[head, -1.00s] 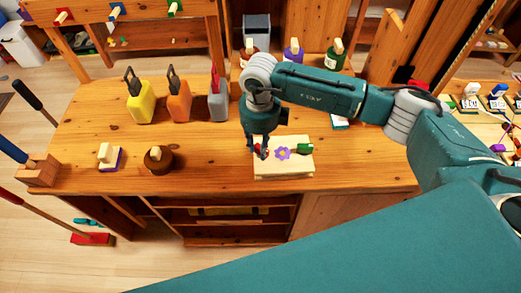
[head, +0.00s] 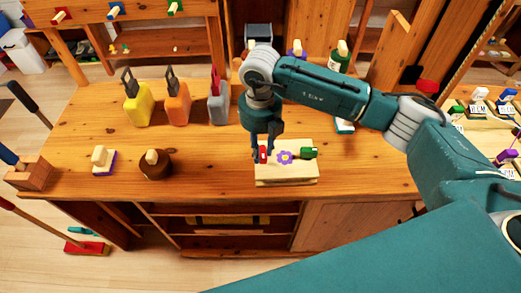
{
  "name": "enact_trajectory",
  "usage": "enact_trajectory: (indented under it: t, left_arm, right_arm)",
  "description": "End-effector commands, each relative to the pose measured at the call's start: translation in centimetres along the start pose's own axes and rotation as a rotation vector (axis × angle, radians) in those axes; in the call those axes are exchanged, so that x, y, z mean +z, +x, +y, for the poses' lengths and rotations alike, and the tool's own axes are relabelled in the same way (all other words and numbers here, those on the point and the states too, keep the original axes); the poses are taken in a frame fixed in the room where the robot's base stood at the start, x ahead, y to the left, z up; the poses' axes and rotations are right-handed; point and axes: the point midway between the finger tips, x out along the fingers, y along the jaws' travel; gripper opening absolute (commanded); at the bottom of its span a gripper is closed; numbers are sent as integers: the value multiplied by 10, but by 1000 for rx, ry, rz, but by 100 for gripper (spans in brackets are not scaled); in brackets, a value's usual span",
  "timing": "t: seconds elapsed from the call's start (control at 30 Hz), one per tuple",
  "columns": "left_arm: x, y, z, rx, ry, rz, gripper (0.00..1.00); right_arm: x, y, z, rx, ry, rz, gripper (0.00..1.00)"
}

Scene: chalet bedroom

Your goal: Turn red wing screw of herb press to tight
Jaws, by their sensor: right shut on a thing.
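The herb press (head: 287,175) is a pale wooden block on the table near its front edge, with a purple flower on top. Its red wing screw (head: 263,153) is at the left end and a green wing screw (head: 308,153) is at the right end. My right gripper (head: 262,158) points down over the left end, shut on the red wing screw. The fingers partly hide the screw, so I cannot tell how tight it is. My left gripper does not show.
Yellow (head: 138,108), orange (head: 177,106) and grey (head: 217,106) bottles stand at the back left. A brown round pot (head: 156,166) and a purple-based block (head: 102,162) stand left of the press. The wood between the pot and press is clear.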

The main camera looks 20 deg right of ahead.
Motion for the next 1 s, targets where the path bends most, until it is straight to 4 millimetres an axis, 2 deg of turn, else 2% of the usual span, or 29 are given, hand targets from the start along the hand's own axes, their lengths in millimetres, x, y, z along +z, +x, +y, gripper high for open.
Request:
enact_trajectory:
  t: [0.67,0.7,0.77,1.0]
  left_arm:
    - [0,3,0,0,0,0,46]
    - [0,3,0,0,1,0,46]
    - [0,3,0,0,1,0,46]
    - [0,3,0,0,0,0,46]
  right_arm:
    - [1,-1,0,2,59,-2,0]
    - [1,-1,0,2,58,-2,34]
    - [1,-1,0,2,58,-2,46]
    - [1,0,0,1,57,-1,46]
